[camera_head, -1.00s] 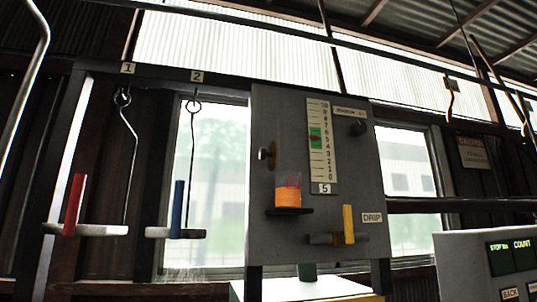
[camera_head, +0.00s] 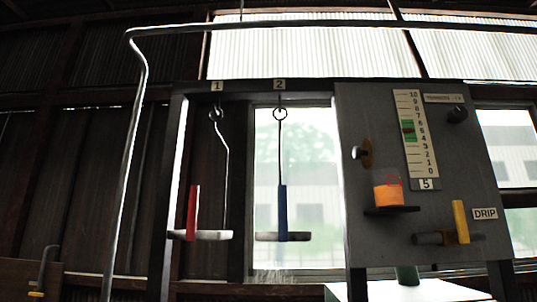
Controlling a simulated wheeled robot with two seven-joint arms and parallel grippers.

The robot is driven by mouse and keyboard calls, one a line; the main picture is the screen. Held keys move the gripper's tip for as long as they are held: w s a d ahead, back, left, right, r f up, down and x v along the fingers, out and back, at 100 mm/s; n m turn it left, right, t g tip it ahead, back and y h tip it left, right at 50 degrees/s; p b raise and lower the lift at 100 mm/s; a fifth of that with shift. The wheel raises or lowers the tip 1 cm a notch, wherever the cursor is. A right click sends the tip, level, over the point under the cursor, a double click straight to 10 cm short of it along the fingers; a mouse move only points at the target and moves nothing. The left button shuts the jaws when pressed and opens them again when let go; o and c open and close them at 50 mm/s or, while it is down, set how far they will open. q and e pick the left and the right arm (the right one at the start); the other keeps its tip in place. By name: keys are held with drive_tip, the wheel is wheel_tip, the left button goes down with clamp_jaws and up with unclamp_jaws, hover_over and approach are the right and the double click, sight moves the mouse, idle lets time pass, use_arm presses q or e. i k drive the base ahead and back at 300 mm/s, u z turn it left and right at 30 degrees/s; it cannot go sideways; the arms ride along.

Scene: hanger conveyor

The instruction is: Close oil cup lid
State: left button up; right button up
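An oil cup (camera_head: 388,196) with orange contents and a clear upper part stands on a small dark shelf (camera_head: 392,211) on the grey panel (camera_head: 360,240). A small red outline shows at the cup's top. I cannot make out the lid or tell whether it is open or shut. A round brass-coloured piece (camera_head: 362,153) sticks out of the panel above and left of the cup. Neither of my grippers is in view.
A red-handled hanger (camera_head: 192,212) and a blue-handled hanger (camera_head: 283,213) hang left of the panel under labels 1 and 2. A yellow lever (camera_head: 460,222) sits by the DRIP label (camera_head: 485,214). A scale (camera_head: 415,133) is above. A metal rail (camera_head: 126,150) bends across the left.

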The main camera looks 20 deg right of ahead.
sight(366, 153)
drive_tip(key=u, duration=0.5)
drive_tip(key=k, duration=1.25)
drive_tip(key=z, duration=1.95)
drive_tip(key=i, duration=0.5)
drive_tip(key=u, duration=0.1)
